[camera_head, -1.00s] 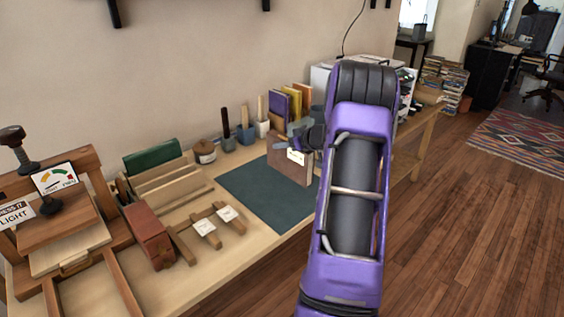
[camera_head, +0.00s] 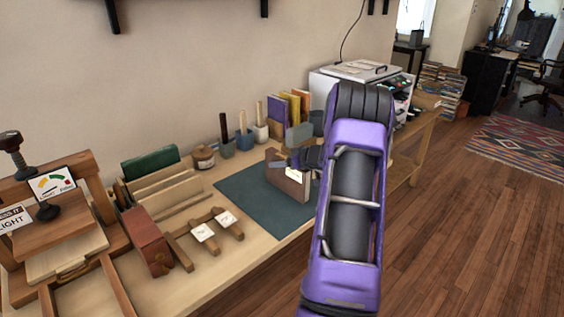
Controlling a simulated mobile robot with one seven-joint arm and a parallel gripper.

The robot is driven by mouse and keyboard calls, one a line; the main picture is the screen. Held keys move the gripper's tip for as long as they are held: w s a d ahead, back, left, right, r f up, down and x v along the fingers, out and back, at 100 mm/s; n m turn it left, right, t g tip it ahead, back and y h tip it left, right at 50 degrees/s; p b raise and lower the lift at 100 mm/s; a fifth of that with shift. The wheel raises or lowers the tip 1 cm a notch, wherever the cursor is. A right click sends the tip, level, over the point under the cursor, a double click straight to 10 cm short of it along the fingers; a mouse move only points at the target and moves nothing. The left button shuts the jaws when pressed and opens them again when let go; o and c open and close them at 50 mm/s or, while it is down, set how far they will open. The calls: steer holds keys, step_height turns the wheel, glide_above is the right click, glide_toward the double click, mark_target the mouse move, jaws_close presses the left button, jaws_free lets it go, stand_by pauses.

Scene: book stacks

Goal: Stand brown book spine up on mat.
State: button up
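The brown book (camera_head: 285,183) stands upright on its edge on the dark green mat (camera_head: 236,195), towards the mat's right side. Its broad face is turned to the front left, and a pale label shows on it. My gripper (camera_head: 282,164) is at the upper part of the book, coming in from the right, with a dark finger crossing the face. I cannot tell whether the fingers press on the book or stand apart from it.
A wooden press (camera_head: 62,232) stands at the left. A reddish-brown box (camera_head: 148,240) and a wooden rack with white tags (camera_head: 204,231) lie left of the mat. A green book (camera_head: 150,161), pots with tools and upright coloured books (camera_head: 288,107) line the back. The mat's left part is clear.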

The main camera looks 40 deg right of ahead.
steer(key=shift+r, duration=0.1)
steer(key=v, duration=1.2)
stand_by(0.4)
